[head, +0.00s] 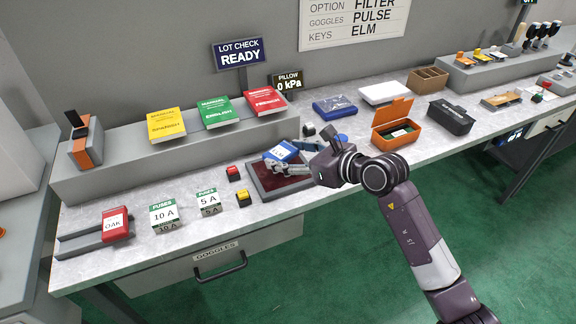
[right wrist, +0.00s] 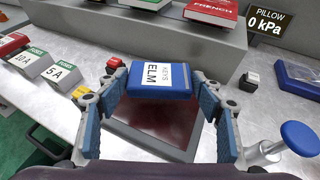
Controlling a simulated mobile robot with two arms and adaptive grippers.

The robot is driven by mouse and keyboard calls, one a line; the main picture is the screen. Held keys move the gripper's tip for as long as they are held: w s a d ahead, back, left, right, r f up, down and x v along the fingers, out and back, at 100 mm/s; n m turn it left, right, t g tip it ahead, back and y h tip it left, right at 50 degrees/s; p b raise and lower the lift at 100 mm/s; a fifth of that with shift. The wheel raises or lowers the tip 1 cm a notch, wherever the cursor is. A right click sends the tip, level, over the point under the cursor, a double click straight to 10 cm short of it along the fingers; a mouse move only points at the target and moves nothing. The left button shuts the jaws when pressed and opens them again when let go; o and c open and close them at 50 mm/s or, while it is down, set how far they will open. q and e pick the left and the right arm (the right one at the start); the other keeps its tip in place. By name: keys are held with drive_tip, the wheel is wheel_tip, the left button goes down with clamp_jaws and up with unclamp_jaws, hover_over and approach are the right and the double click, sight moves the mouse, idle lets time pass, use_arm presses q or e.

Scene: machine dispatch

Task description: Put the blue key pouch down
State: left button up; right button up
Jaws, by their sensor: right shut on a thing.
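The blue key pouch (head: 281,151) has a white label; in the right wrist view the pouch (right wrist: 148,93) reads "KEYS ELM". My right gripper (head: 291,162) is shut on it, with a finger at each side in the right wrist view. The pouch is over the dark red pad (head: 264,184) in its grey frame, which also shows in the right wrist view (right wrist: 150,143). The pouch seems to be above the pad; any contact is hidden. The pillow display (head: 288,81) reads 0 kPa. My left gripper is not in view.
A red button (head: 233,173) and a yellow button (head: 243,198) stand left of the pad. The grey shelf (head: 120,181) with manuals is behind it. A red OAK pouch (head: 116,224) lies at far left. An orange open case (head: 393,122) stands to the right.

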wheel_tip(320, 180, down, 4)
drive_tip(key=shift+f, duration=0.1)
drive_tip(key=shift+f, duration=0.15)
drive_tip(key=o, duration=1.1)
drive_tip(key=shift+o, duration=0.2)
